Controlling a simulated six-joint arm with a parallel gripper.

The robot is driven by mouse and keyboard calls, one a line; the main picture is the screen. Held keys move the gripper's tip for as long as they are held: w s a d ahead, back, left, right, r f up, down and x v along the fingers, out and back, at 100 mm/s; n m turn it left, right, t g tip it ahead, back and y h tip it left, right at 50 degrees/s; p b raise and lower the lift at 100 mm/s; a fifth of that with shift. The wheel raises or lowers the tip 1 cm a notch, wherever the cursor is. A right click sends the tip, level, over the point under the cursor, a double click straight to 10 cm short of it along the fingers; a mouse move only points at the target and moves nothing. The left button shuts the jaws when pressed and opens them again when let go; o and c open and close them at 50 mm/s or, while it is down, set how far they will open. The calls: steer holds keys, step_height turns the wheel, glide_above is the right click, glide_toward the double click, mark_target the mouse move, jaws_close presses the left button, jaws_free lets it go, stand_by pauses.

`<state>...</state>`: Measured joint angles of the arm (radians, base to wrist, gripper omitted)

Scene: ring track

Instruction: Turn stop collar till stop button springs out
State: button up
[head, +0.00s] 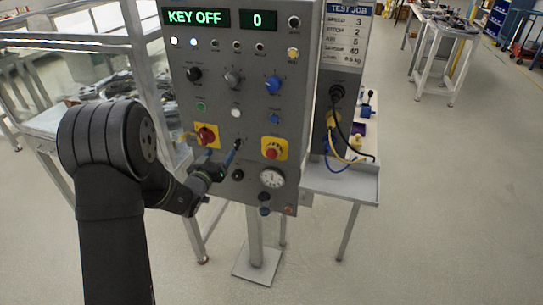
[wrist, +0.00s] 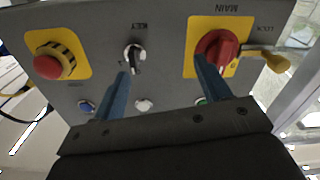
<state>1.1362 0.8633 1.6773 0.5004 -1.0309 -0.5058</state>
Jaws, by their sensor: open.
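The stop button (head: 274,150) is a red mushroom head on a yellow plate at the lower right of the grey panel. The wrist view, which sees the panel upside down, shows the button (wrist: 48,62) at the left, with the yellowish, dark-marked stop collar (wrist: 69,57) around its base. Whether the button is in or out I cannot tell. My gripper (head: 222,152) is open with blue fingers, in front of the panel and left of the stop button in the head view. In the wrist view my gripper (wrist: 165,83) has nothing between its fingers; they overlap the key and main switches.
The red main switch (head: 207,135) sits on a yellow plate, with a yellow lock piece (wrist: 270,58) beside it. The key switch (wrist: 134,56) lies between main switch and stop button. The display (head: 196,17) reads KEY OFF.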

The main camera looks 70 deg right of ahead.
steer(key=s+a+n, duration=0.2)
steer(key=s+a, duration=0.4)
steer(key=s, duration=0.4)
steer(key=n, duration=0.3)
glide_toward(271, 157)
steer(key=d, duration=1)
steer(key=shift+w+d, duration=0.15)
steer(key=shift+d, duration=0.05)
steer(key=shift+c, duration=0.2)
steer(key=c, duration=0.9)
